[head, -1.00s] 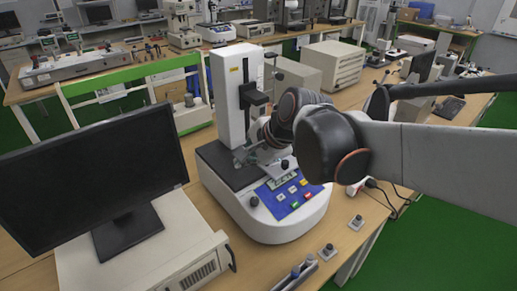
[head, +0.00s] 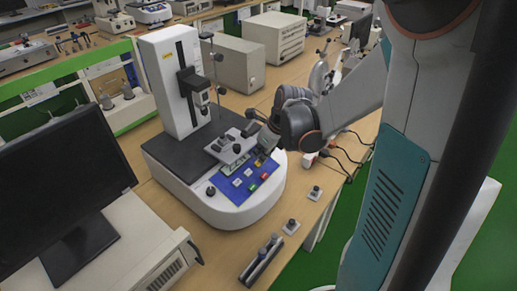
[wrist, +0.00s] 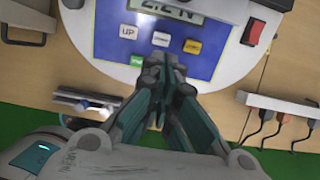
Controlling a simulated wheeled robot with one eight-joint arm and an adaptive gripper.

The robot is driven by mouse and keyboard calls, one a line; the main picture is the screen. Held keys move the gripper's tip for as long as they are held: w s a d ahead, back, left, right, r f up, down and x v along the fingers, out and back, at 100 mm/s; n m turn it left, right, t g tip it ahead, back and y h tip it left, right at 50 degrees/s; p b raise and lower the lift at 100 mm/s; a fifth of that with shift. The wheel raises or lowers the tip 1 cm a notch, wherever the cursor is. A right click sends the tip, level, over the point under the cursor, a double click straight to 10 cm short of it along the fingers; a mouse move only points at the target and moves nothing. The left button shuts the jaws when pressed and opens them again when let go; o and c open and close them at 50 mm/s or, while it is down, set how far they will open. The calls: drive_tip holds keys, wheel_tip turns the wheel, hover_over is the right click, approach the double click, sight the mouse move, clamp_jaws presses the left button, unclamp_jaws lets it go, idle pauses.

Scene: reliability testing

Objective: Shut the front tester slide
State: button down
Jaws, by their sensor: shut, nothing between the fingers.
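The front tester (head: 174,95) is a white column on a rounded white base, with a dark plate and a blue control panel (head: 247,178). A black carriage (head: 192,88) sits on the column's face. A grey slide-like fixture (head: 229,147) lies on the dark plate behind the panel; I cannot tell how far it is out. My gripper (head: 263,152) is beside the fixture, over the panel's right side. In the wrist view its fingers (wrist: 168,72) are shut together and empty over the panel's lower edge. Contact with the tester cannot be told.
A black monitor (head: 62,185) on a pale case stands at the left. Small knobbed parts (head: 291,227) and a dark holder (head: 261,262) lie near the front table edge. A power strip with cables (wrist: 280,104) is close by. Grey boxes (head: 230,70) stand behind.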

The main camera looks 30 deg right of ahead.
sight(227, 149)
drive_tip(key=b+x, duration=0.1)
drive_tip(key=x, duration=0.6)
drive_tip(key=shift+w+r+b, duration=0.1)
drive_tip(key=shift+b, duration=0.3)
drive_tip(key=shift+w+a+r, duration=0.1)
drive_tip(key=shift+w+a, duration=0.15)
drive_tip(key=shift+w, duration=0.3)
drive_tip(key=shift+w+a+r, duration=0.1)
drive_tip(key=shift+w+a, duration=0.15)
drive_tip(key=shift+w, duration=0.3)
drive_tip(key=shift+w+a, duration=0.2)
drive_tip(key=shift+w, duration=0.35)
drive_tip(key=shift+w, duration=0.1)
drive_tip(key=w+a, duration=0.1)
drive_tip(key=w, duration=0.1)
drive_tip(key=w+a, duration=0.1)
drive_tip(key=w, duration=0.2)
drive_tip(key=w+a+b, duration=0.1)
drive_tip(key=w, duration=0.2)
drive_tip(key=shift+a, duration=0.2)
drive_tip(key=shift+d, duration=0.1)
